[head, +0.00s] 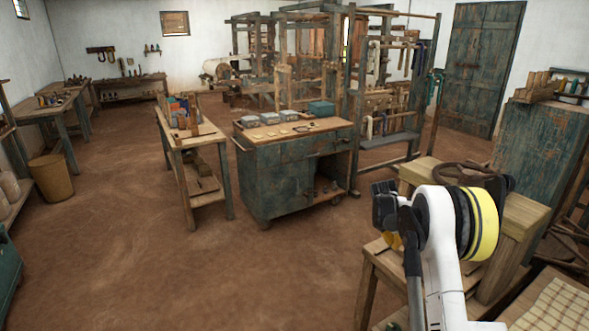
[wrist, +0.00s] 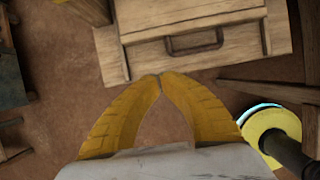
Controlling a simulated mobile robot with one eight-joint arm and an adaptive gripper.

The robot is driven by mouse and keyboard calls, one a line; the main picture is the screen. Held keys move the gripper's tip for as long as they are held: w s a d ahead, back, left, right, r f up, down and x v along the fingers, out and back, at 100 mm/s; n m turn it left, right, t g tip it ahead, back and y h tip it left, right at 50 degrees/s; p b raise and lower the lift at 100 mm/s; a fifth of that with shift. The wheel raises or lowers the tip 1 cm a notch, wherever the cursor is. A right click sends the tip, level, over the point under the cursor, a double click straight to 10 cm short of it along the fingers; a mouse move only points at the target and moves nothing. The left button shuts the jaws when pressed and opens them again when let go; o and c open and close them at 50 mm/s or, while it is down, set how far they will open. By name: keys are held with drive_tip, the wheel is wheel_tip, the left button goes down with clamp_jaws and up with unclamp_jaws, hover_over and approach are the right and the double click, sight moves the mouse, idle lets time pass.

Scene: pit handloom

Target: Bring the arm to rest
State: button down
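My gripper (wrist: 160,78) shows in the wrist view with its two yellow fingers curved inward and their tips meeting. Nothing is between them. My white arm stands folded at the lower right of the head view, with black and yellow bands on a joint. In that view only a bit of yellow finger shows beside the arm (head: 392,240). In the wrist view the fingertips appear in front of a wooden piece with a dark handle (wrist: 195,42); I cannot tell the gap between them.
A wooden bench (head: 520,215) stands close behind my arm, with a green cabinet (head: 545,135) at right. A green wheeled cart (head: 275,185) and a narrow wooden table (head: 178,140) stand mid-room. The loom (head: 355,100) is behind. The brown floor (head: 130,240) at left is clear.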

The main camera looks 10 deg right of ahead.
drive_tip(key=s+a+r+m+t+y, duration=0.1)
drive_tip(key=s+a+r+m, duration=0.3)
drive_tip(key=r, duration=0.3)
drive_tip(key=s+a+r+m+t, duration=0.1)
drive_tip(key=s+a+r+m, duration=0.1)
drive_tip(key=s+a+r, duration=0.4)
drive_tip(key=s+a+r+m+t+y, duration=0.1)
drive_tip(key=s+a+r+m, duration=0.2)
drive_tip(key=a+r, duration=0.4)
drive_tip(key=s+a+m+t+y, duration=0.1)
drive_tip(key=s+a+m, duration=0.5)
drive_tip(key=s, duration=0.6)
drive_tip(key=s+a+m+t+y, duration=0.1)
drive_tip(key=s+a+m, duration=0.5)
drive_tip(key=s, duration=0.7)
drive_tip(key=shift+m, duration=0.4)
drive_tip(key=shift+a, duration=0.1)
